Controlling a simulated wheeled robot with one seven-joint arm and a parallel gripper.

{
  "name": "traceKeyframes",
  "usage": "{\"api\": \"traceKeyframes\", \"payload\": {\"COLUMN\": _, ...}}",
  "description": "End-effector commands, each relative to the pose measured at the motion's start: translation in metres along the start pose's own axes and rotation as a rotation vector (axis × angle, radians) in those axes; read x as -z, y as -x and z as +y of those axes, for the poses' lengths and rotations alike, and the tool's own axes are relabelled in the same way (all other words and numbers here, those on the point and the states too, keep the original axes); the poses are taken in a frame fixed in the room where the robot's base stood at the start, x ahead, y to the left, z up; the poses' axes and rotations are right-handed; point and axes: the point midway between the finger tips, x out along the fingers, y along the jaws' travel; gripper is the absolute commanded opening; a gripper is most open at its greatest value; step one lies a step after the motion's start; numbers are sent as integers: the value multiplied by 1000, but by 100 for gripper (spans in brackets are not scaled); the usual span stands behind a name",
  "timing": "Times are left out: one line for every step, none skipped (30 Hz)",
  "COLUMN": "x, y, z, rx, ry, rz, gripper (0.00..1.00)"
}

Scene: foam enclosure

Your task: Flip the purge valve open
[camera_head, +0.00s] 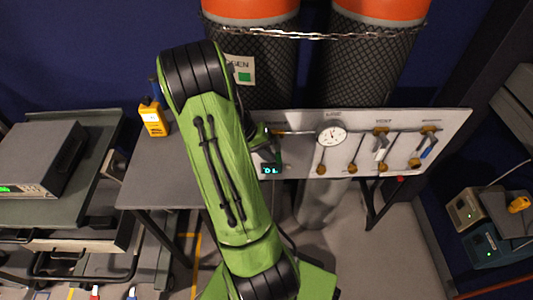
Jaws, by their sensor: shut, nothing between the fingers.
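A pale valve panel (455,125) stands at the back edge of the table. It carries a round gauge (331,135), a valve with a grey lever (380,147) under a label that seems to read VENT, and a valve with a blue lever (429,147) at far right. The blue lever slants down to the left. The other labels are too small to read, so I cannot tell for sure which is the purge valve. My green arm reaches up across the middle and covers the panel's left end.
Two orange-topped cylinders (250,10) in black mesh stand behind the panel, with a chain (310,34) across them. A yellow meter (154,118) stands on the grey table (150,180). A cart (65,215) is at left, boxes (490,240) at right.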

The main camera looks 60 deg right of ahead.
Motion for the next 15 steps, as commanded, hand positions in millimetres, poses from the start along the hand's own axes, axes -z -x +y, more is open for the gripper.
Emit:
{"api": "traceKeyframes", "payload": {"x": 0, "y": -1, "z": 0, "rx": -24, "ry": 2, "rz": 0, "gripper": 0}}
{"api": "traceKeyframes", "payload": {"x": 0, "y": -2, "z": 0, "rx": -40, "ry": 2, "rz": 0, "gripper": 0}}
{"api": "traceKeyframes", "payload": {"x": 0, "y": -3, "z": 1, "rx": -64, "ry": 3, "rz": 0, "gripper": 0}}
{"api": "traceKeyframes", "payload": {"x": 0, "y": -4, "z": 1, "rx": -83, "ry": 3, "rz": 0, "gripper": 0}}
{"api": "traceKeyframes", "payload": {"x": 0, "y": -5, "z": 2, "rx": -106, "ry": 2, "rz": -1, "gripper": 0}}
{"api": "traceKeyframes", "payload": {"x": 0, "y": -6, "z": 3, "rx": -129, "ry": 1, "rz": 0, "gripper": 0}}
{"api": "traceKeyframes", "payload": {"x": 0, "y": -7, "z": 5, "rx": -124, "ry": -3, "rz": -1, "gripper": 0}}
{"api": "traceKeyframes", "payload": {"x": 0, "y": -8, "z": 6, "rx": -123, "ry": -4, "rz": -1, "gripper": 0}}
{"api": "traceKeyframes", "payload": {"x": 0, "y": -9, "z": 7, "rx": -122, "ry": -4, "rz": -1, "gripper": 0}}
{"api": "traceKeyframes", "payload": {"x": 0, "y": -10, "z": 7, "rx": -121, "ry": -3, "rz": -1, "gripper": 0}}
{"api": "traceKeyframes", "payload": {"x": 0, "y": -11, "z": 8, "rx": -120, "ry": -3, "rz": -1, "gripper": 0}}
{"api": "traceKeyframes", "payload": {"x": 0, "y": -12, "z": 9, "rx": -121, "ry": -3, "rz": -1, "gripper": 0}}
{"api": "traceKeyframes", "payload": {"x": 0, "y": -13, "z": 10, "rx": -121, "ry": -3, "rz": -1, "gripper": 0}}
{"api": "traceKeyframes", "payload": {"x": 0, "y": -14, "z": 11, "rx": -121, "ry": -3, "rz": -1, "gripper": 0}}
{"api": "traceKeyframes", "payload": {"x": 0, "y": -15, "z": 12, "rx": -120, "ry": -2, "rz": -1, "gripper": 0}}
